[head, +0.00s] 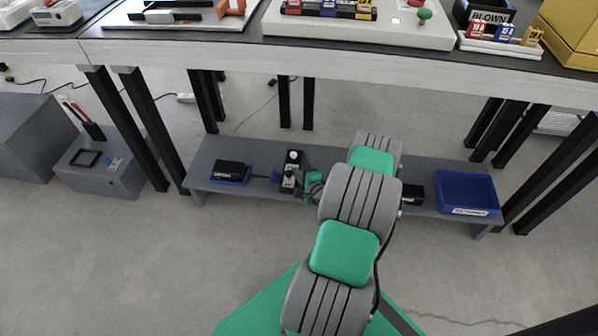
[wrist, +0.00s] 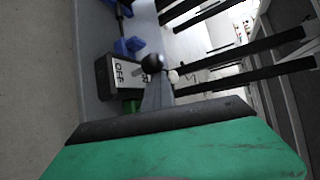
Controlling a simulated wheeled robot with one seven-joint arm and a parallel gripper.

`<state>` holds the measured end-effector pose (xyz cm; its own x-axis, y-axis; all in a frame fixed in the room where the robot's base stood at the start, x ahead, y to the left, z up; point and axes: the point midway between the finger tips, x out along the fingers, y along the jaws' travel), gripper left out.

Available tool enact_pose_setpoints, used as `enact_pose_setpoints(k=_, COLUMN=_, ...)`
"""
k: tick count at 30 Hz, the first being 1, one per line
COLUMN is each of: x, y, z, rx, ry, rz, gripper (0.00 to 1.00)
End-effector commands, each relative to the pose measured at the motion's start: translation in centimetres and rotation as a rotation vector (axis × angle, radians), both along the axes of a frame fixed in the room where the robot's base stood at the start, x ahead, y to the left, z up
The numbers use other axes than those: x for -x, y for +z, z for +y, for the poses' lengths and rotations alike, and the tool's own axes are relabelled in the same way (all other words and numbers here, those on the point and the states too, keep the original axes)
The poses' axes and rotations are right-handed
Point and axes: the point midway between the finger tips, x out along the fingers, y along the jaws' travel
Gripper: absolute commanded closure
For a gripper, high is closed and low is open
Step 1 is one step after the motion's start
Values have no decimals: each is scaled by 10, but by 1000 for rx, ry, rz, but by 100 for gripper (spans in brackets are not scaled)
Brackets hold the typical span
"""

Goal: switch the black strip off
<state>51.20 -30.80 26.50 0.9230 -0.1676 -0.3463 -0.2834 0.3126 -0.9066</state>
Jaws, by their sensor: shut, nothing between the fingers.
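A black switch box (wrist: 105,78) with a white plate marked OFF and a black ball knob (wrist: 152,62) stands on the low grey shelf. It also shows in the head view (head: 288,186); I take it as the black strip. In the head view my gripper (head: 306,186) is just right of the box, partly hidden by my arm.
The low shelf (head: 225,152) also holds a black box (head: 228,168) in a blue holder, a blue part (head: 275,176) and an empty blue tray (head: 467,190). Black table legs (head: 135,120) and the tabletop edge (head: 330,62) surround the space. The floor in front is clear.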

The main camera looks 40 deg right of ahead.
Motion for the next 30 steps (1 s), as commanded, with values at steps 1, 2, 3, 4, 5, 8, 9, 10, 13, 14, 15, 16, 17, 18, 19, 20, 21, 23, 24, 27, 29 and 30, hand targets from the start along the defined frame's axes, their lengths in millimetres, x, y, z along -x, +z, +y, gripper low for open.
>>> enact_pose_setpoints(k=1, x=1, y=-2, z=3, rx=-3, ry=3, rz=2, gripper=100)
enact_pose_setpoints(k=2, x=1, y=-1, z=3, rx=-3, ry=3, rz=2, gripper=100)
enact_pose_setpoints(k=3, x=1, y=-1, z=2, rx=-3, ry=2, rz=1, gripper=100)
enact_pose_setpoints(k=4, x=1, y=-1, z=2, rx=-3, ry=1, rz=1, gripper=100)
enact_pose_setpoints(k=5, x=1, y=-1, z=1, rx=-3, ry=1, rz=1, gripper=100)
enact_pose_setpoints(k=8, x=1, y=-1, z=0, rx=-2, ry=-1, rz=1, gripper=100)
enact_pose_setpoints(k=9, x=1, y=-2, z=-1, rx=-1, ry=-1, rz=1, gripper=100)
enact_pose_setpoints(k=10, x=0, y=-3, z=-2, rx=-1, ry=-2, rz=1, gripper=100)
enact_pose_setpoints(k=13, x=-2, y=-6, z=-5, rx=1, ry=-1, rz=1, gripper=100)
enact_pose_setpoints(k=14, x=-3, y=-7, z=-6, rx=1, ry=-1, rz=1, gripper=100)
enact_pose_setpoints(k=15, x=-5, y=-8, z=-7, rx=1, ry=-1, rz=1, gripper=100)
enact_pose_setpoints(k=16, x=-5, y=-8, z=-8, rx=1, ry=-2, rz=1, gripper=100)
enact_pose_setpoints(k=17, x=-6, y=-9, z=-9, rx=0, ry=-1, rz=0, gripper=100)
enact_pose_setpoints(k=18, x=-7, y=-9, z=-10, rx=0, ry=-1, rz=0, gripper=100)
enact_pose_setpoints(k=19, x=-8, y=-9, z=-10, rx=0, ry=-1, rz=0, gripper=100)
enact_pose_setpoints(k=20, x=-8, y=-9, z=-11, rx=0, ry=-1, rz=0, gripper=100)
enact_pose_setpoints(k=21, x=-8, y=-9, z=-11, rx=0, ry=-1, rz=1, gripper=100)
enact_pose_setpoints(k=23, x=-8, y=-8, z=-11, rx=-1, ry=-1, rz=1, gripper=100)
enact_pose_setpoints(k=24, x=-8, y=-8, z=-11, rx=-1, ry=-1, rz=1, gripper=100)
enact_pose_setpoints(k=27, x=-8, y=-8, z=-11, rx=-1, ry=-1, rz=1, gripper=100)
enact_pose_setpoints(k=29, x=-7, y=-7, z=-11, rx=-1, ry=-2, rz=1, gripper=100)
enact_pose_setpoints(k=30, x=-4, y=-6, z=-10, rx=-2, ry=-2, rz=1, gripper=100)
